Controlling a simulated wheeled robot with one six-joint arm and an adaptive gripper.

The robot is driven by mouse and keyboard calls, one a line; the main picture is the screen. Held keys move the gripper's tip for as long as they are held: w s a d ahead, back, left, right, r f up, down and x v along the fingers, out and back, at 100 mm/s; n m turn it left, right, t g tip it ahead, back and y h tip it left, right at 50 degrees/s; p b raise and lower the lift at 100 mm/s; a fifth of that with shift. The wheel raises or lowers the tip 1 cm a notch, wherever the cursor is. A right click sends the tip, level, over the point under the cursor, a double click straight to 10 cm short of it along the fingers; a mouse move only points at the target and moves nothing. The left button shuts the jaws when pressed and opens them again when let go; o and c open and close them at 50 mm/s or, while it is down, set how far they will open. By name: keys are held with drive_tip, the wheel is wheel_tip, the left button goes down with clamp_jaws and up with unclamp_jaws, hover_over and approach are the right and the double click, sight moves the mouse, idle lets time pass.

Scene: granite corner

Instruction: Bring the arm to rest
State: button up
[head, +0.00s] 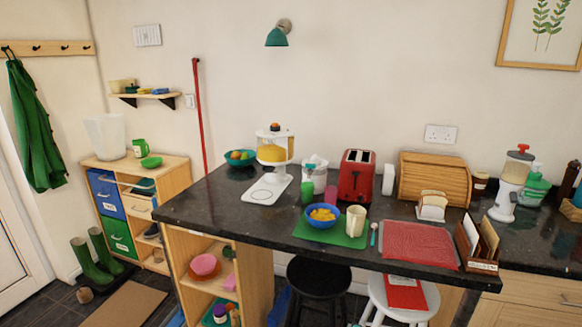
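Neither my arm nor my gripper shows clearly in the head view. The dark granite counter (235,222) runs across the middle with kitchen things on it. A blue bowl with yellow pieces (323,215) and a cream mug (355,221) stand on a green mat (309,234). A red toaster (356,176) and a wooden bread box (434,178) stand behind. A red tray (415,245) lies near the front edge.
A black stool (319,275) and a white stool (398,300) stand at the counter's front. A wooden shelf unit (180,175) stands at the left wall. The counter's front left part is bare. A brown mat (125,303) lies on the floor.

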drive_tip(key=s+d+f+m+t, duration=0.1)
drive_tip(key=s+f+m+t, duration=0.2)
drive_tip(key=s, duration=1.1)
drive_tip(key=s+d+f+m, duration=0.1)
drive_tip(key=s+f+m, duration=0.4)
drive_tip(key=s, duration=0.9)
drive_tip(key=s+r+m+t, duration=0.1)
drive_tip(key=s+r+m, duration=0.2)
drive_tip(key=s+r, duration=0.5)
drive_tip(key=s+r+m+t, duration=0.2)
drive_tip(key=s+r, duration=0.6)
drive_tip(key=s, duration=0.8)
drive_tip(key=shift+s+r+m+h, duration=0.25)
drive_tip(key=shift+m+h, duration=0.05)
drive_tip(key=shift+m, duration=0.1)
